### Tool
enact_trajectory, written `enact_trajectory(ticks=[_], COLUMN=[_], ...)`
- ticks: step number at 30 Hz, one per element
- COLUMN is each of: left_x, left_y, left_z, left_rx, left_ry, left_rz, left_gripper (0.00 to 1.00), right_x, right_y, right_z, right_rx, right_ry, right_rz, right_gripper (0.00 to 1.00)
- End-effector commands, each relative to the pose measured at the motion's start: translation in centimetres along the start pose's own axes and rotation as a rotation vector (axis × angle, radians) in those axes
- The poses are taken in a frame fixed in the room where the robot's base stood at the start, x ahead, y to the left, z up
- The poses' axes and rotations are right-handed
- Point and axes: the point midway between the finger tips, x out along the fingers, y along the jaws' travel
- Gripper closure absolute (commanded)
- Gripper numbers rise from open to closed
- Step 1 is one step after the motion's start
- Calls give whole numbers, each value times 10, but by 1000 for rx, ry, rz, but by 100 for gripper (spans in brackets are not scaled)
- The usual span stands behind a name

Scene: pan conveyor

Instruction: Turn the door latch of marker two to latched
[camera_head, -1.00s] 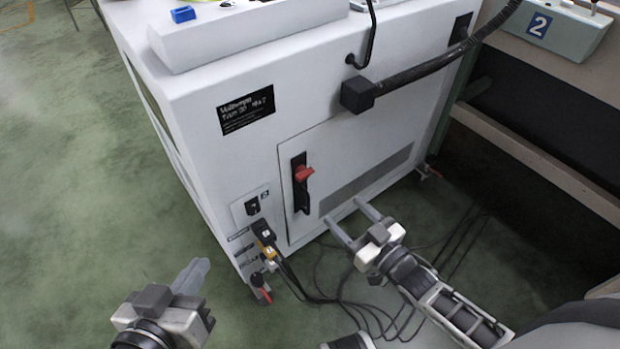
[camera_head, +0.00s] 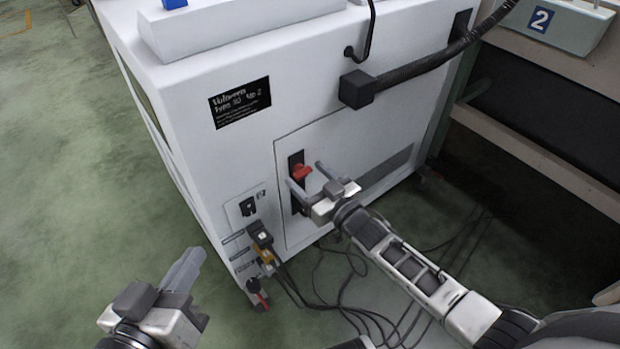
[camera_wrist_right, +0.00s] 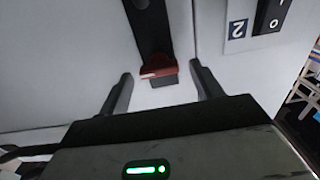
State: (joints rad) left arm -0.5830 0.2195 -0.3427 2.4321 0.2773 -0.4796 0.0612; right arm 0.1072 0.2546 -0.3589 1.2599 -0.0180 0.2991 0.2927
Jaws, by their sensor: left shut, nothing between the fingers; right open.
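The door latch is a red handle (camera_head: 301,172) on a black upright plate (camera_head: 296,196), set in the door (camera_head: 340,140) of the white cabinet. In the right wrist view the red handle (camera_wrist_right: 158,71) sits between and just beyond the fingers. My right gripper (camera_head: 309,173) is open at the latch, its fingers to either side of the handle with a gap; I cannot tell whether either touches. My left gripper (camera_head: 190,265) is shut and empty, over the floor at the lower left, away from the cabinet.
A rocker switch (camera_head: 248,207) with a small "2" label is at the cabinet's lower left. Below it are plugs (camera_head: 262,238) and a red lever (camera_head: 260,297). Black cables (camera_head: 350,290) lie on the floor under my right arm. A black hose (camera_head: 420,68) crosses above the door.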

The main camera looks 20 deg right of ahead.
Motion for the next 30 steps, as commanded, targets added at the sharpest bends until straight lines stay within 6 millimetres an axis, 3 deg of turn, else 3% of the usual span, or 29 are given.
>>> enact_trajectory(ticks=[2, 6, 19, 30], left_x=[0, 0, 0, 0], left_y=[0, 0, 1, -2], left_z=[-1, -2, -3, -2], left_rx=[-1, -2, 4, 27], left_ry=[3, 5, 4, -11], left_rz=[0, 0, -3, -16], left_gripper=[100, 100, 100, 100], right_x=[0, 0, 0, 0], right_y=[0, 0, 0, -2], right_z=[0, 0, -1, -1], right_rx=[0, 0, -63, -345], right_ry=[0, 0, 1, 1], right_rz=[0, 0, 1, 1], right_gripper=[40, 79, 80, 80])
